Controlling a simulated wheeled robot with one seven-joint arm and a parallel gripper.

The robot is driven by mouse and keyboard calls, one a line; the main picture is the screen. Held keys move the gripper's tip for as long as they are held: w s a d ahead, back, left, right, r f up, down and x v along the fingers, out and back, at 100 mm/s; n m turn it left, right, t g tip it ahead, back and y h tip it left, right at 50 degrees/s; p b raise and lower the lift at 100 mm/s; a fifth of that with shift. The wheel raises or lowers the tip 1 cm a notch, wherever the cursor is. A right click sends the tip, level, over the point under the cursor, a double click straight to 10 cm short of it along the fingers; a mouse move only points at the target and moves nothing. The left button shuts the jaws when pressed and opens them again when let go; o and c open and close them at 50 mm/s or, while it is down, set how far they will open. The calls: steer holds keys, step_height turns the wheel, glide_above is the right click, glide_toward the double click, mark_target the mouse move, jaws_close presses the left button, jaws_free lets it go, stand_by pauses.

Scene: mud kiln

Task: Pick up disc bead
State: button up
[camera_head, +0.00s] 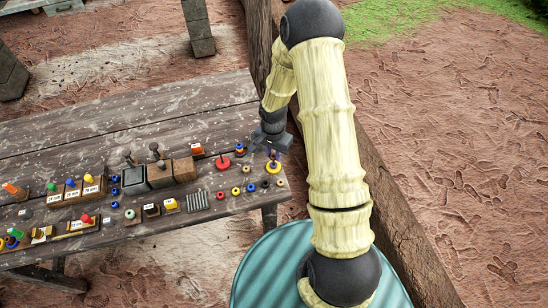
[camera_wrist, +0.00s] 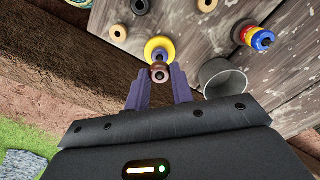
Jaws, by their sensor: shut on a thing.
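In the wrist view, a small brown disc bead (camera_wrist: 159,73) with a dark hole sits between the tips of my gripper (camera_wrist: 160,76). The two purple fingers are shut on its sides. A yellow ring (camera_wrist: 157,44) shows just beyond the bead; I cannot tell whether they touch. In the head view, my gripper (camera_head: 273,153) is low over the right end of the table, by the yellow ring (camera_head: 273,168). The held bead is too small to make out clearly there.
A grey cup (camera_wrist: 223,78) stands close to the right finger. A stack of coloured rings (camera_wrist: 262,40) and several loose beads (camera_wrist: 118,33) lie nearby. The wooden table (camera_head: 130,125) holds blocks, pegs and a red disc (camera_head: 223,163). Its right edge is close.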

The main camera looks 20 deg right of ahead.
step_height(320, 180, up, 6)
steer(key=shift+r, duration=0.25)
stand_by(0.4)
steer(key=o, duration=0.3)
steer(key=shift+c, duration=0.7)
steer(key=shift+r, duration=0.25)
